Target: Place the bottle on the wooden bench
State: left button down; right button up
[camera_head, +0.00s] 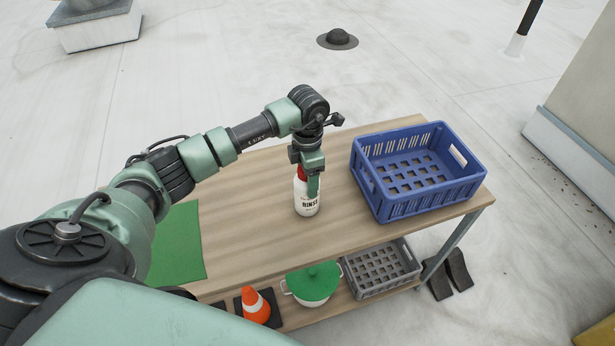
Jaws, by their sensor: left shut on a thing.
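The white bottle (306,199) with a red cap and dark lettering is upright at the middle of the wooden bench (255,235). My left gripper (308,174) points down and is shut on the bottle at its cap end. The bottle's base appears at or just above the bench top; I cannot tell whether it touches. The gripper hides part of the cap. My right gripper is not in view.
A blue crate (388,206) stands on the bench right of the bottle. A green mat (178,245) lies at the left. The lower shelf holds an orange cone (254,305), a green-lidded pot (313,284) and a grey crate (383,284). Bench top between mat and crate is mostly clear.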

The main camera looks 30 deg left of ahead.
pick_arm(q)
jog(key=c, duration=0.7)
grip_release()
jog(key=shift+f, duration=0.1)
jog(key=o, duration=0.4)
notch_tip(320, 180, up, 11)
jog(key=b, duration=0.3)
jog(key=shift+b, duration=0.35)
jog(key=shift+r, duration=0.65)
